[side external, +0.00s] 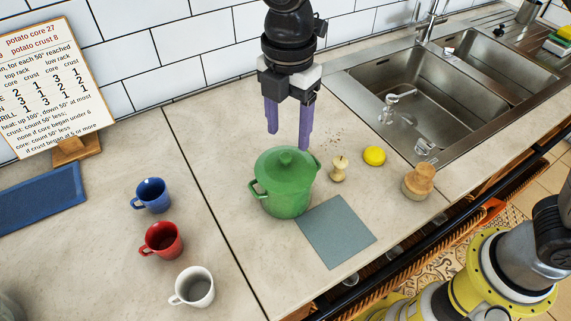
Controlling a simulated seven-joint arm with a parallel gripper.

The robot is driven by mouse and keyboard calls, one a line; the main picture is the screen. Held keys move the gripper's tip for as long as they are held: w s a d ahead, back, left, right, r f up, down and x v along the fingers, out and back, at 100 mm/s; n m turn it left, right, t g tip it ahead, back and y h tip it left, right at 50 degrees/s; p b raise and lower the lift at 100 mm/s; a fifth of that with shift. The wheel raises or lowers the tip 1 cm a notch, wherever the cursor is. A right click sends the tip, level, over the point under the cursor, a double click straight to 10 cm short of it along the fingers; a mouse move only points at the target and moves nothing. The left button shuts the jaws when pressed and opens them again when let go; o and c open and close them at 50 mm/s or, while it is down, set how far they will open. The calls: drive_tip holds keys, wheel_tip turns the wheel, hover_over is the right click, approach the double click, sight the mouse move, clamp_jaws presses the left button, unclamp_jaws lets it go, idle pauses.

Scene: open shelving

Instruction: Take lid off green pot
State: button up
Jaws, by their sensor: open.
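The green pot (283,199) stands upright on the beige counter. Its green lid (286,163) sits on top, with a round knob (286,156) at the centre. The pot has a side handle at its left. My gripper (288,141) points down with its two purple fingers apart and empty. In the picture the fingertips are just above the lid's far side. I cannot tell how far they are from the knob in depth.
A grey-blue mat (337,232) lies by the pot. A small wooden piece (339,168), a yellow object (374,156) and a wooden-topped jar (418,182) stand to the right, before the sink (415,85). Blue (151,195), red (161,240) and white (193,287) mugs stand left.

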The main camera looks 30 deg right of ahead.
sight(285, 156)
drive_tip(key=shift+w+f, duration=0.15)
drive_tip(key=shift+f, duration=1.35)
drive_tip(key=shift+w+f, duration=0.15)
drive_tip(key=shift+f, duration=1.3)
drive_tip(key=shift+c, duration=0.3)
clamp_jaws()
